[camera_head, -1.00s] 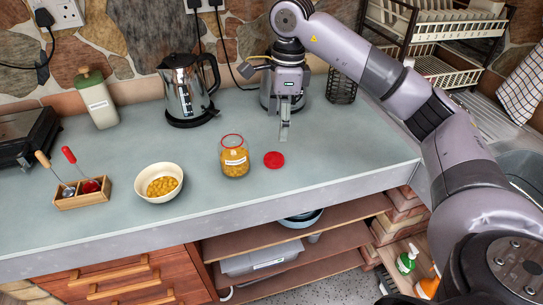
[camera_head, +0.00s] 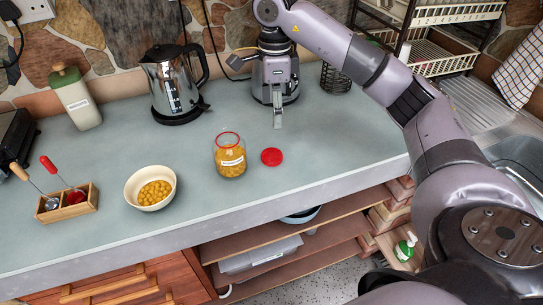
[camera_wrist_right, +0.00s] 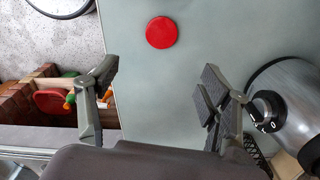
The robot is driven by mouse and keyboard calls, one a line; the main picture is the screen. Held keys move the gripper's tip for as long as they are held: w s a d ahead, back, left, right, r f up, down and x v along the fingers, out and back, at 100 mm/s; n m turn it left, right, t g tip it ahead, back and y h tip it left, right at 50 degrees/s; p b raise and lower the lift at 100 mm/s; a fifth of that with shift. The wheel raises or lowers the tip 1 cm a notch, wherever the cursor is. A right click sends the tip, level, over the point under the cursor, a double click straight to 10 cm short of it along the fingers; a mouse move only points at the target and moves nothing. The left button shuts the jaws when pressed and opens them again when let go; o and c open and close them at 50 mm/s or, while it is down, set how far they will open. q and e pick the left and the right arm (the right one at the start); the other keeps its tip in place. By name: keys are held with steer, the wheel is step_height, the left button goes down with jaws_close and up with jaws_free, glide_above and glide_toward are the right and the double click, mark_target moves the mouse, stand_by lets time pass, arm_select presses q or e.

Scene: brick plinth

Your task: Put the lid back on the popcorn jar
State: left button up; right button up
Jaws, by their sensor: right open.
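The popcorn jar (camera_head: 230,160) is a clear jar of yellow kernels with a white label and a red ring at its open mouth. It stands upright on the counter. The red lid (camera_head: 271,156) lies flat on the counter just right of the jar, apart from it. The lid also shows in the right wrist view (camera_wrist_right: 162,32), ahead of the fingers. My right gripper (camera_head: 278,122) is above the counter behind the lid. It is open and empty, its fingers spread wide in the right wrist view (camera_wrist_right: 160,95). My left gripper is not in view.
A bowl of kernels (camera_head: 150,188) is left of the jar. A wooden caddy (camera_head: 68,205) with utensils is further left. A kettle (camera_head: 173,85), a bottle (camera_head: 76,98) and a steel appliance (camera_head: 262,88) stand at the back. The counter right of the lid is clear.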

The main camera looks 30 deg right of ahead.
steer(key=p, duration=0.2)
glide_above(274, 155)
step_height(274, 155, down, 8)
steer(key=shift+f, duration=0.7)
step_height(274, 155, down, 5)
steer(key=shift+r+p, duration=0.15)
steer(key=shift+p, duration=0.8)
steer(key=shift+f, duration=0.25)
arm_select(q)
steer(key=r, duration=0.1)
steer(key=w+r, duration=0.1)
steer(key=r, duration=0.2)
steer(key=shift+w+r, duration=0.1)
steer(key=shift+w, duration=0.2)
arm_select(e)
steer(key=shift+a, duration=0.1)
steer(key=c, duration=0.8)
